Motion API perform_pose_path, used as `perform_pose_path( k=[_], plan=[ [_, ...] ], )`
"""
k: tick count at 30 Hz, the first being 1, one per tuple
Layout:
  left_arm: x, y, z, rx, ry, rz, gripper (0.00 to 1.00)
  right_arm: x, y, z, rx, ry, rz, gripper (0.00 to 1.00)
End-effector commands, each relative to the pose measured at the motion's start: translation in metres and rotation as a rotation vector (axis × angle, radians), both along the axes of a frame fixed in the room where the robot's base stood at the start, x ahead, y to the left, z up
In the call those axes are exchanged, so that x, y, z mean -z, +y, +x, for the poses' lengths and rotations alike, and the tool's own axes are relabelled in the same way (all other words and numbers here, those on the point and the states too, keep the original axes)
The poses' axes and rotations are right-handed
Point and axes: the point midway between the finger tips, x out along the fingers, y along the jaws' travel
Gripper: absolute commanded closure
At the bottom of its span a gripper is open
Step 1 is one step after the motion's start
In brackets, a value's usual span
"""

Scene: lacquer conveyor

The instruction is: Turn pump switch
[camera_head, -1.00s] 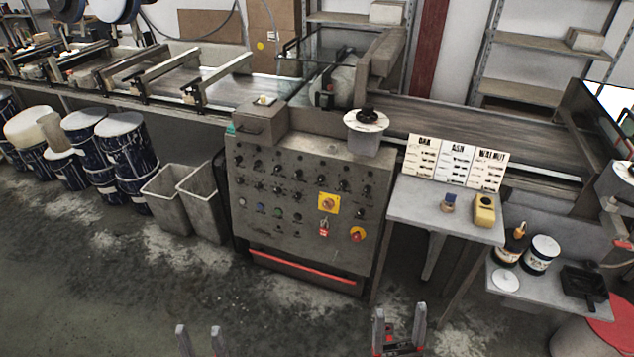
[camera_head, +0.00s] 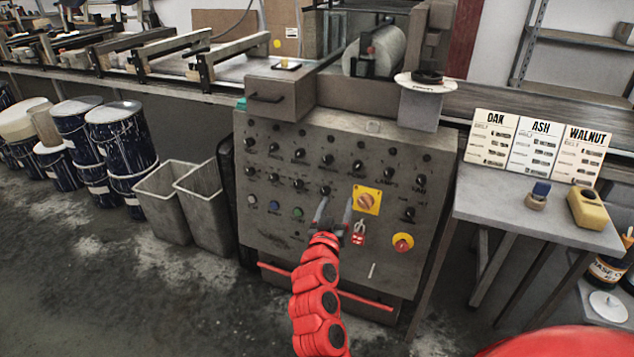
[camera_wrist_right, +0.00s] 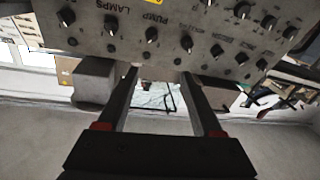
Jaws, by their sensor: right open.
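The grey control panel (camera_head: 290,225) fills the middle of the head view, with rows of small black knobs. My right gripper (camera_head: 335,207) is open and empty in front of its lower middle, just below a black knob (camera_head: 325,190). In the right wrist view my gripper (camera_wrist_right: 163,76) points past the panel (camera_wrist_right: 90,45), which appears upside down. The word PUMP shows there close to a black knob (camera_wrist_right: 151,33), and LAMPS close to another knob (camera_wrist_right: 110,24). I cannot tell for certain which knob each label belongs to. No knob is between the fingers. My left gripper is out of view.
A yellow-plated rotary switch (camera_head: 367,200), a red padlock (camera_head: 359,236) and a red stop button (camera_head: 402,243) sit right of the gripper. A side table (camera_head: 530,215) stands at right, grey bins (camera_head: 203,205) at left. The floor in front is open.

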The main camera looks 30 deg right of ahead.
Motion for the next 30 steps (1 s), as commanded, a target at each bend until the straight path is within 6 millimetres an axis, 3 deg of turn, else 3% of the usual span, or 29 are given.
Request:
perform_pose_path(
  k=[1,4,8,21,30],
  plan=[
    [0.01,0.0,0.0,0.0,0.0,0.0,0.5,0.007,-0.008,-0.005,0.038,-0.001,0.019,0.33],
    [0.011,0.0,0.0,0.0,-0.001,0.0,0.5,0.007,-0.019,-0.011,0.083,0.002,0.038,0.33],
    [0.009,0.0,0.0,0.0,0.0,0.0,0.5,0.006,-0.029,-0.003,0.091,0.004,0.041,0.33],
    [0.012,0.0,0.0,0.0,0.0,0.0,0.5,0.006,-0.096,0.066,0.087,0.004,0.039,0.33],
    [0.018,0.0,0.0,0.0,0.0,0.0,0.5,0.008,-0.13,0.1,0.086,0.006,0.038,0.33]
  ],
)
